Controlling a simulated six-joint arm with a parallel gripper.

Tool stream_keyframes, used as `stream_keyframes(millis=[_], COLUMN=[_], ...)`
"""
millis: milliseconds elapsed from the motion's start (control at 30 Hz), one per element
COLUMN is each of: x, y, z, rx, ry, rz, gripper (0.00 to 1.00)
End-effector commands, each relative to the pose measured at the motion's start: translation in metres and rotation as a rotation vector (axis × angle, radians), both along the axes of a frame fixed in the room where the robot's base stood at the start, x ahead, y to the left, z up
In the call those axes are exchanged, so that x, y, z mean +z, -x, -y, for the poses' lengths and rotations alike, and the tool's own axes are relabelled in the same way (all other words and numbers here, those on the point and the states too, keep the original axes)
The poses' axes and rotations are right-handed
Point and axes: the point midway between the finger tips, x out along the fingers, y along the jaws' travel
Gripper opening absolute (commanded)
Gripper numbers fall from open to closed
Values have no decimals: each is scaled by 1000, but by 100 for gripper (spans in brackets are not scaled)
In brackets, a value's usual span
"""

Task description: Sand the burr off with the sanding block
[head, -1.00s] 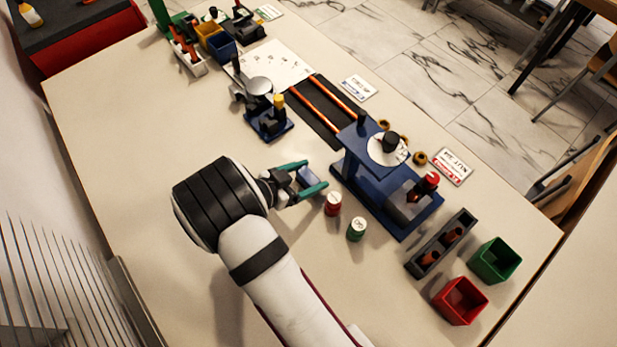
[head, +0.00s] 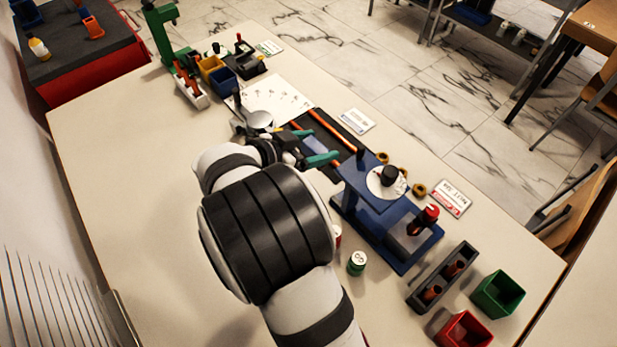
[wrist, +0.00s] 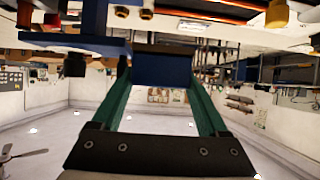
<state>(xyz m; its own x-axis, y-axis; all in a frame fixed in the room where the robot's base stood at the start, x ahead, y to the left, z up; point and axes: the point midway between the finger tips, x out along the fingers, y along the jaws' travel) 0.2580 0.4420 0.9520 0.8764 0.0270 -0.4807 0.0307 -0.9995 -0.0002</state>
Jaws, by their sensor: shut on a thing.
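My gripper (head: 318,146) has its green fingers shut on a small blue block (head: 312,142), which looks like the sanding block. In the wrist view the block (wrist: 162,68) sits as a dark blue slab between the two fingertips. In the head view the gripper is over the near side of the dark mat, beside the orange rods (head: 332,131) and left of the blue gauge stand (head: 375,197). I cannot make out a burr in either view. The small blue fixture with a yellow top is hidden behind my arm.
The blue stand carries a white dial (head: 386,181). A grey two-hole rack (head: 443,276), a green bin (head: 498,293) and a red bin (head: 464,330) stand at lower right. A green-banded cylinder (head: 357,262) stands near my arm. The table's left side is clear.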

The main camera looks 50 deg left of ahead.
Motion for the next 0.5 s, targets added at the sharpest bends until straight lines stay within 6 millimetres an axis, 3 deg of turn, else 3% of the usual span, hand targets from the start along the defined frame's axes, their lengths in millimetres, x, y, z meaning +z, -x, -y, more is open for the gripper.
stream_keyframes(millis=[233,433,500], x=[50,63,54], y=[-57,-94,-98], z=[19,79,108], rx=[-46,-205,-299], ry=[-5,-8,-8], rz=[1,-16,-27], gripper=[19,19,19])
